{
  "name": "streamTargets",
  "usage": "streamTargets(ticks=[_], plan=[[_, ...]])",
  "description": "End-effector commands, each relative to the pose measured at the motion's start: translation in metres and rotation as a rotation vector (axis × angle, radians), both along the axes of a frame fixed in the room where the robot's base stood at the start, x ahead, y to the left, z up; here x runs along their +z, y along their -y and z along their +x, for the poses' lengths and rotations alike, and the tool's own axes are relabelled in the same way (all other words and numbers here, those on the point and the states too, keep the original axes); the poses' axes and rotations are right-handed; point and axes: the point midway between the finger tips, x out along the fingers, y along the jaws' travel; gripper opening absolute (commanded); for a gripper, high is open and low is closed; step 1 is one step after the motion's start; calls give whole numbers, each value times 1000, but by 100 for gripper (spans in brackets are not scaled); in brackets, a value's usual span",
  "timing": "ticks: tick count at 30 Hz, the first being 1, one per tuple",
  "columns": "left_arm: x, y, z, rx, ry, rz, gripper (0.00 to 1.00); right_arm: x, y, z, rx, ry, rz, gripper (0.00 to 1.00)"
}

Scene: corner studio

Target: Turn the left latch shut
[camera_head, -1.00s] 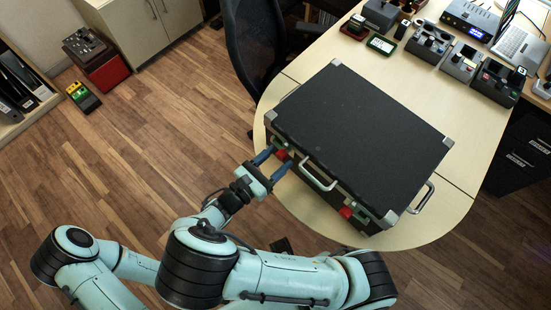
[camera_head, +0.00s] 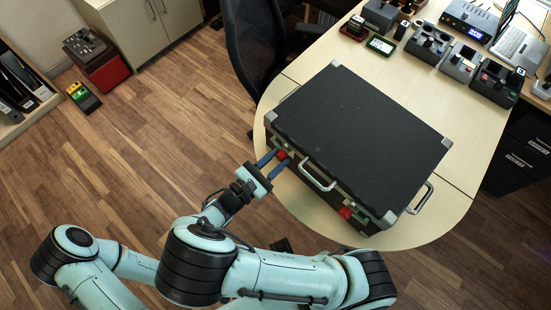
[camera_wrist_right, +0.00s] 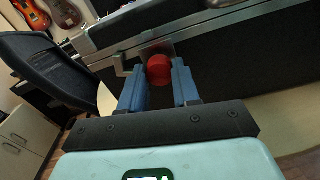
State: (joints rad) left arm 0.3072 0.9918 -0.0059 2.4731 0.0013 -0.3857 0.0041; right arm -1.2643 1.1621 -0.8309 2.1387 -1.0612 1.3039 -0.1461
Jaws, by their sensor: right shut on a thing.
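A black case (camera_head: 350,120) with metal corners lies on the table. Its left latch (camera_head: 282,154) has a red knob and sits on the front side, left of the carrying handle (camera_head: 318,178). My right gripper (camera_head: 280,158) is shut on this knob, with a blue finger on each side. In the right wrist view the red knob (camera_wrist_right: 159,69) shows between the fingertips of the gripper (camera_wrist_right: 160,80), with a metal plate behind it. The right latch (camera_head: 346,212), also red, is at the other end of the front. My left gripper is not in view.
The pale table (camera_head: 440,220) has bare surface around the case. Several boxy devices (camera_head: 462,62) and a laptop (camera_head: 518,45) stand at its far right. A dark office chair (camera_head: 255,55) is behind the table's left edge. The wooden floor at left is mostly clear.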

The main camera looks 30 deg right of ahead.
Motion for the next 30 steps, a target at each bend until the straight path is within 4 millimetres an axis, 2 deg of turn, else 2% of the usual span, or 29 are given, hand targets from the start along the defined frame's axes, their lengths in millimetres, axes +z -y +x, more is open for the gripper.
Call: streamTargets(ticks=[13, 30], plan=[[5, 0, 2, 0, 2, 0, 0, 0, -1, 0, 0, 398, 125, 1], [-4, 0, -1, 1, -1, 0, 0, -1, -1, 1, 0, 887, 279, 1]])
